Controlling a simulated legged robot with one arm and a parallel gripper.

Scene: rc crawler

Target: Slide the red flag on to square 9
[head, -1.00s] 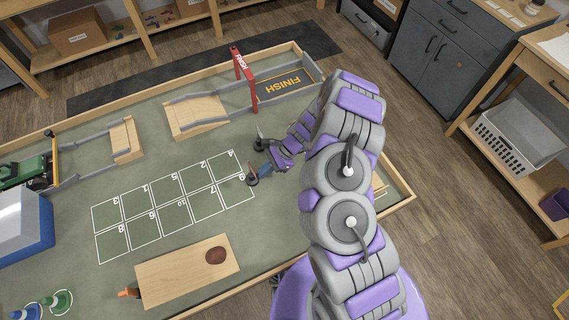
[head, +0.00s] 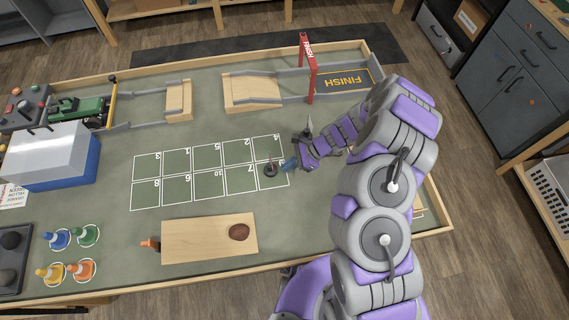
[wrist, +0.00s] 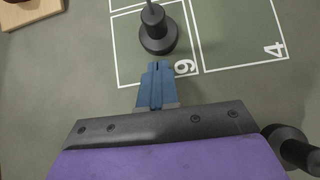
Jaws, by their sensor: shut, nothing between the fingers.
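A small flag stand, with a round black base and thin post (head: 271,170), stands upright inside square 9 (head: 281,180). In the wrist view, the base (wrist: 158,42) lies within the white lines of square 9 (wrist: 128,65). The flag cloth is too small or cut off to tell its colour. My gripper (head: 289,165) is low over the mat, right of the stand. Its blue fingers (wrist: 156,68) are shut and empty, pointing at the base's near side; I cannot tell if they touch. A second black-based stand (wrist: 290,147) shows at lower right in the wrist view.
The numbered grid (head: 208,172) is otherwise empty. A wooden board with a brown oval (head: 210,238) lies in front of it. A ramp (head: 252,92) and red finish arch (head: 308,70) stand behind. Coloured cones (head: 70,252) and a blue-white box (head: 50,157) are at left.

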